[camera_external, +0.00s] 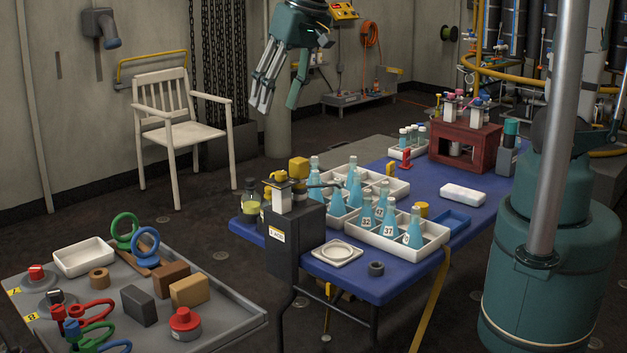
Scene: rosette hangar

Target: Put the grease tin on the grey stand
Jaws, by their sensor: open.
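My gripper (279,105) is open and empty, high up at the top centre in front of the back wall, well away from the tables. I cannot tell for sure which thing is the grease tin. A small yellow tin-like cylinder (421,210) stands on the blue table beside the bottle trays, and a red-topped round tin (185,326) is on the grey table at lower left. The grey stand is also unclear; a grey block (507,160) with a teal-topped item stands at the far right of the blue table.
White divided trays (425,252) hold several blue bottles on the blue table (372,290). A dark box (296,243) stands at its near left. A red rack (465,148) is at the back. A white chair (180,125) stands left. A blue tray (452,219) looks empty.

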